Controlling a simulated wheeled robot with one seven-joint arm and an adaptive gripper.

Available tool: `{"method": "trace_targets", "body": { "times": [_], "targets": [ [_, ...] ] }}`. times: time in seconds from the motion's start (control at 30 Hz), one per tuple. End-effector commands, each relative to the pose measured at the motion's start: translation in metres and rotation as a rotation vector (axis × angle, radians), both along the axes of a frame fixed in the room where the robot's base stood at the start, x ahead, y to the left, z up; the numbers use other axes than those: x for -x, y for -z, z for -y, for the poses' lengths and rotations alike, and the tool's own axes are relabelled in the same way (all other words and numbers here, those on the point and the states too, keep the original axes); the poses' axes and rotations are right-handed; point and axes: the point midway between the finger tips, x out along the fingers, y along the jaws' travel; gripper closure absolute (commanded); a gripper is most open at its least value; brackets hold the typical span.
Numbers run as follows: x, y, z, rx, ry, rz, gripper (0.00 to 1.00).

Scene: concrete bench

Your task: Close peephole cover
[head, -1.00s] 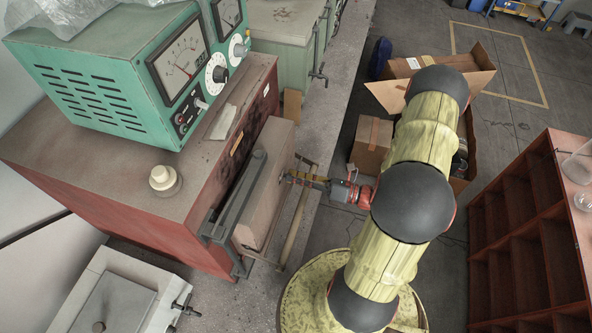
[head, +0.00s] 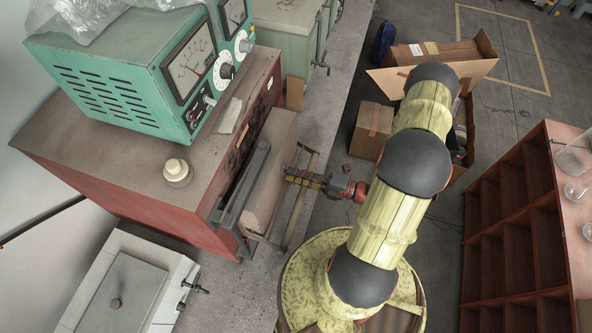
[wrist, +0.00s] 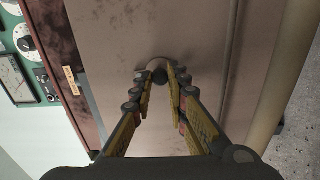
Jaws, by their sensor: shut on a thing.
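The peephole cover (wrist: 157,63) is a small round grey-brown piece on the beige furnace door (wrist: 205,40), in the wrist view. My gripper (wrist: 161,82) is at its lower edge, with the fingertips closed in around a small dark part there. The fingertips hide the contact and part of the cover, so I cannot see how far the cover lies over its hole. In the head view my gripper (head: 290,178) reaches the outer face of the door (head: 268,165) from the right. The cover is too small to make out there.
The red furnace (head: 150,185) carries a green meter box (head: 125,85). A handle bar (head: 300,205) stands out from the door, close to my gripper. A white box (head: 125,285) is at lower left. Cardboard boxes (head: 372,130) and a red shelf (head: 510,230) stand right.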

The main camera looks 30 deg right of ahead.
Motion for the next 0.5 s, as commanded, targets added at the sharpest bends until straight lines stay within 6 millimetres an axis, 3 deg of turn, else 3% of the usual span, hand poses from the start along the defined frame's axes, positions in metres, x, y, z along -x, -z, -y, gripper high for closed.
{"method": "trace_targets", "body": {
  "times": [0.5],
  "targets": [
    [0.0016,0.0015,-0.0019,-0.068,0.001,-0.057,1.00]
  ]
}}
